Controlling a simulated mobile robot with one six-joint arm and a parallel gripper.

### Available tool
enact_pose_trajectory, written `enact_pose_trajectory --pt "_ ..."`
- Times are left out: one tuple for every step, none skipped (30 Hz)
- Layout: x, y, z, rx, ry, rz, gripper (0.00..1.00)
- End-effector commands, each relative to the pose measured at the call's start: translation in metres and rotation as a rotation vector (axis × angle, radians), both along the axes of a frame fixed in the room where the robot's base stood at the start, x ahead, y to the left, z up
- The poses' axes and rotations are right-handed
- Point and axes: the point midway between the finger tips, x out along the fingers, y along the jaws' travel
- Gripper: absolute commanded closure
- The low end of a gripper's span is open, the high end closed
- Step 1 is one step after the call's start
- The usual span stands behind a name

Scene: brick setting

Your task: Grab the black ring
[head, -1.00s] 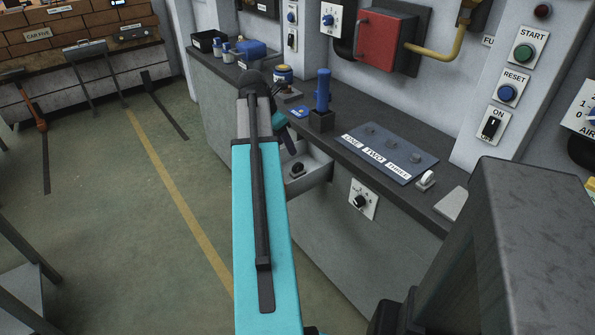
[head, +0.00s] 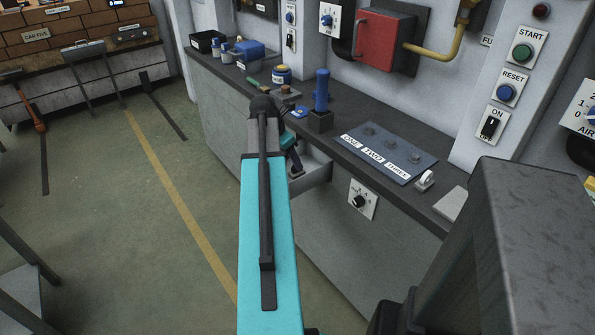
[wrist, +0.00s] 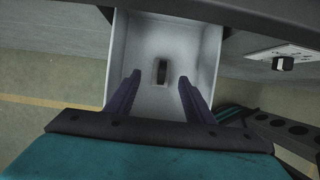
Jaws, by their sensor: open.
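The black ring (wrist: 162,72) stands on edge on the pale floor of an open drawer (wrist: 212,50), seen in the wrist view as a narrow dark upright shape. My gripper (wrist: 159,78) is open, with its two dark purple fingers spread left and right over the drawer. The ring shows between the fingertips, with a gap on each side; I cannot tell the height left between them. In the head view the drawer (head: 318,174) juts from the counter, and my gripper (head: 292,158) is at its left end, partly hiding its inside.
The counter edge (wrist: 220,12) crosses above the drawer in the wrist view. On the counter are a blue cylinder in a dark block (head: 321,92) and a panel labelled ONE, TWO, THREE (head: 385,152). A rotary knob (head: 361,201) sits right of the drawer. Open floor lies left.

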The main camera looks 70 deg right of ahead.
Motion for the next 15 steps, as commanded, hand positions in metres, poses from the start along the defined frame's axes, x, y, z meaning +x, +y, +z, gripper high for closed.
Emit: enact_pose_trajectory --pt "0.0 0.0 0.0 0.0 0.0 0.0 0.52" --pt "0.0 0.0 0.0 0.0 0.0 0.0 0.52" --pt "0.0 0.0 0.0 0.0 0.0 0.0 0.52" --pt "0.0 0.0 0.0 0.0 0.0 0.0 0.52" --pt "0.0 0.0 0.0 0.0 0.0 0.0 0.52" --pt "0.0 0.0 -0.001 0.0 0.0 0.001 0.52" --pt "0.0 0.0 -0.001 0.0 0.0 0.001 0.52" --pt "0.0 0.0 -0.002 0.0 0.0 0.001 0.52" --pt "-0.001 0.0 -0.004 0.001 0.001 0.001 0.52" --pt "-0.001 0.0 -0.006 0.001 0.001 0.001 0.52" --pt "-0.002 0.0 -0.008 0.002 0.001 0.001 0.52" --pt "-0.003 -0.001 -0.011 0.002 0.001 0.0 0.52" --pt "-0.004 -0.001 -0.014 0.002 0.001 0.0 0.52" --pt "-0.005 -0.001 -0.017 0.002 0.001 0.0 0.52" --pt "-0.006 -0.002 -0.021 0.002 0.001 0.0 0.52"
